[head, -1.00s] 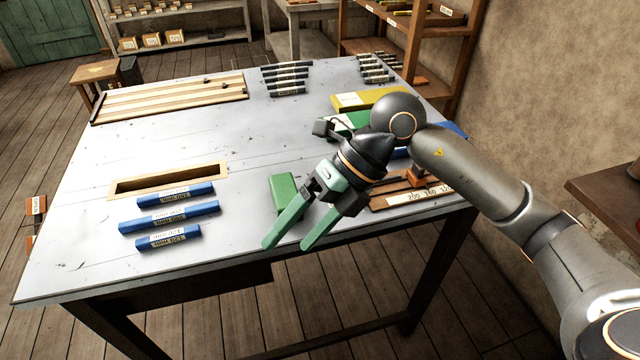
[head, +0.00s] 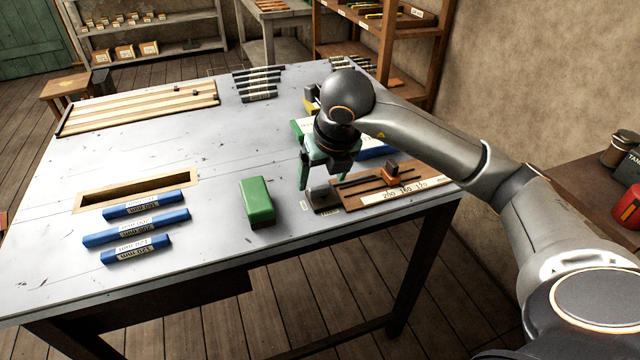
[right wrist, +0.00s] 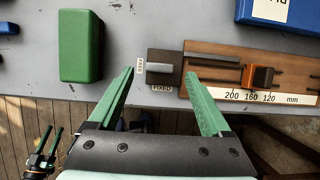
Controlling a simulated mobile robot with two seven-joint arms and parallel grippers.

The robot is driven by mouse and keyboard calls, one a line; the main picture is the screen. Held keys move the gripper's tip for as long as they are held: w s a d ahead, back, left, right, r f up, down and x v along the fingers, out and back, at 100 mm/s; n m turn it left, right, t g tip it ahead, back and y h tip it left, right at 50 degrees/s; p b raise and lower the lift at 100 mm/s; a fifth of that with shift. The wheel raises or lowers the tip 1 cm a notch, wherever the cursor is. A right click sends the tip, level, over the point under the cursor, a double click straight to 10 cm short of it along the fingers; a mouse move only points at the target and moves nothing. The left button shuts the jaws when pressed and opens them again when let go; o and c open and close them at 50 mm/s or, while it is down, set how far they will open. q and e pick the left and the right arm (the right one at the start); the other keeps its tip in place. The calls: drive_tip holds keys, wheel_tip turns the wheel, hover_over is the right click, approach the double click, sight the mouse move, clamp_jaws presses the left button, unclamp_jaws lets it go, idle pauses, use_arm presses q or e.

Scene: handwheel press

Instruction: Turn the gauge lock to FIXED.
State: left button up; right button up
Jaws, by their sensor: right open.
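The gauge lock (right wrist: 163,68) is a light grey lever on a dark block at the left end of the wooden gauge board (right wrist: 210,57). In the right wrist view the lever lies level, its left end towards the FREE label (right wrist: 140,67). The FIXED label (right wrist: 162,88) is below the block. In the head view the block (head: 322,196) sits near the table's front edge. My right gripper (right wrist: 160,75) is open, pointing down, one fingertip on each side of the lever; I cannot tell whether they touch it. My left gripper (right wrist: 50,133) shows small at lower left, fingers apart.
A green block (head: 257,202) stands left of the lock. An orange-brown slider (head: 391,173) and a number scale (head: 405,191) are on the gauge board. Several blue bars (head: 137,226) lie at the left by a wooden-framed slot (head: 92,198). Bare table lies between.

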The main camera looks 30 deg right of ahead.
sight(320, 187)
drive_tip(key=shift+x, duration=1.75)
clamp_jaws()
